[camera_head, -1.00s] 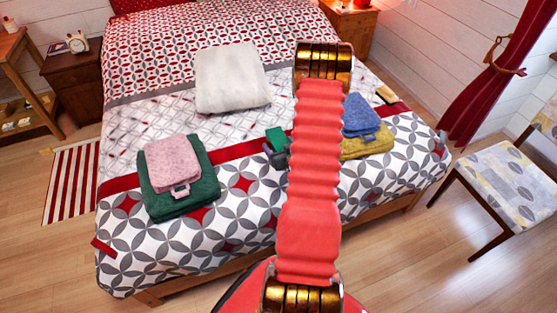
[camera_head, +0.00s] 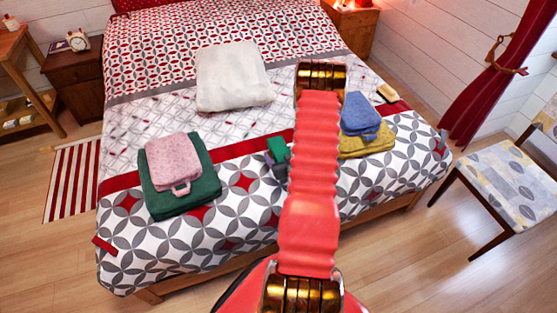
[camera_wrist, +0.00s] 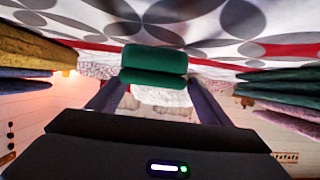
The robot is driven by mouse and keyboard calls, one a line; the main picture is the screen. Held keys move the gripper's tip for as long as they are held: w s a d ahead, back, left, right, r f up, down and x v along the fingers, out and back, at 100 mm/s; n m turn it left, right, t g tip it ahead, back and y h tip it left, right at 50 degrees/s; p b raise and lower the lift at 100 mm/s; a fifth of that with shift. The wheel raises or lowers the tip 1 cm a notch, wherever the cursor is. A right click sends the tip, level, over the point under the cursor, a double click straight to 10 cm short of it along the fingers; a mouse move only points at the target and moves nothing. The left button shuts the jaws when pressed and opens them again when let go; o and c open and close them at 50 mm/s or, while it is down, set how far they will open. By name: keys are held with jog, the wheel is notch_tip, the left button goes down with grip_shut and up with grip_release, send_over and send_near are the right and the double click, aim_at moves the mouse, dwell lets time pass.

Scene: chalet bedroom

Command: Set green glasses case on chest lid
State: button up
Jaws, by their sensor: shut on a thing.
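The green glasses case (camera_wrist: 153,60) sits between the two dark fingers of my gripper (camera_wrist: 155,80) in the wrist view. My gripper is shut on it. In the head view the case (camera_head: 277,146) is a small green block over the foot part of the bed, with my grey gripper (camera_head: 274,166) at it, partly hidden behind my red arm. I cannot tell how far above the bed cover the case is. No chest or chest lid can be made out in these frames.
The bed (camera_head: 235,205) carries pink (camera_head: 172,160) and green (camera_head: 200,190) folded towels at left, blue (camera_head: 362,118) and yellow (camera_head: 372,143) ones at right, and a white folded cloth (camera_head: 232,75) behind. A chair (camera_head: 505,185) stands at right. Floor is clear in front.

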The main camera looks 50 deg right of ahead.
jog(key=shift+f, duration=1.35)
jog(key=o, duration=1.2)
jog(key=v, duration=1.2)
jog(key=shift+s, duration=0.1)
